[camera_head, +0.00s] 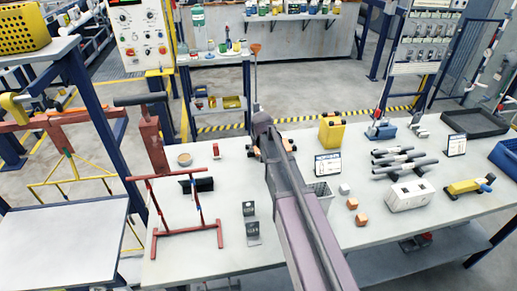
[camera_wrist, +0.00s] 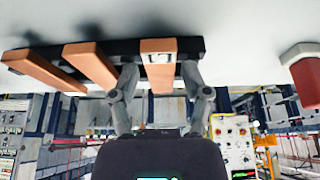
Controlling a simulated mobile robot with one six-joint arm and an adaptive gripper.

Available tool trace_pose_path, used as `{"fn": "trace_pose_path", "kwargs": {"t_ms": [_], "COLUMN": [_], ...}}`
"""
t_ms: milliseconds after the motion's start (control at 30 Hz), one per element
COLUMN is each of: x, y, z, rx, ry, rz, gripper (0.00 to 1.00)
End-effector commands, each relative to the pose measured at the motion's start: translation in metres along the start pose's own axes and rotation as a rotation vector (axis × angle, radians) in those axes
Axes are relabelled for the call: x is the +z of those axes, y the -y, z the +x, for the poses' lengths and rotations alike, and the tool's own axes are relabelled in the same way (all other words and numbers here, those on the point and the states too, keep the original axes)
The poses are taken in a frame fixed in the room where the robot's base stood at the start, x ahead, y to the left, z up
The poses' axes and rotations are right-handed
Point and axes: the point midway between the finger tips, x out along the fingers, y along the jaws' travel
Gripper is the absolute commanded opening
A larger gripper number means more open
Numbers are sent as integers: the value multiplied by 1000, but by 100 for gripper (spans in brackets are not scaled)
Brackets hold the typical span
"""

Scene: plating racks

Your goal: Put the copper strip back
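In the wrist view a black slotted rack (camera_wrist: 103,51) stands on the pale tabletop, which shows at the top of the picture. Two copper strips, an outer one (camera_wrist: 45,71) and a middle one (camera_wrist: 91,66), sit in it to the left. A third copper strip (camera_wrist: 160,72), with a small white marking, sits in the rack between the fingers of my gripper (camera_wrist: 160,75). The fingers are spread on both sides, with narrow gaps to the strip. In the head view my gripper (camera_head: 271,146) and arm hide most of the rack; a small copper-coloured part (camera_head: 290,145) shows beside it.
A red piece with a white end (camera_wrist: 306,72) stands to the right in the wrist view. In the head view a red frame (camera_head: 187,233), a yellow container (camera_head: 331,132) and copper-coloured blocks (camera_head: 361,219) surround the arm.

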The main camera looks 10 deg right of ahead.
Motion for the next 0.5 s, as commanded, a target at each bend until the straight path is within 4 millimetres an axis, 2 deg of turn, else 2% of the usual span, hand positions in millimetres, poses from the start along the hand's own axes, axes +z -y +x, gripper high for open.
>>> {"fn": "trace_pose_path", "kwargs": {"t_ms": [500], "x": [-1], "y": [0], "z": [-2], "rx": [0], "ry": [0], "rz": [1], "gripper": [74]}}
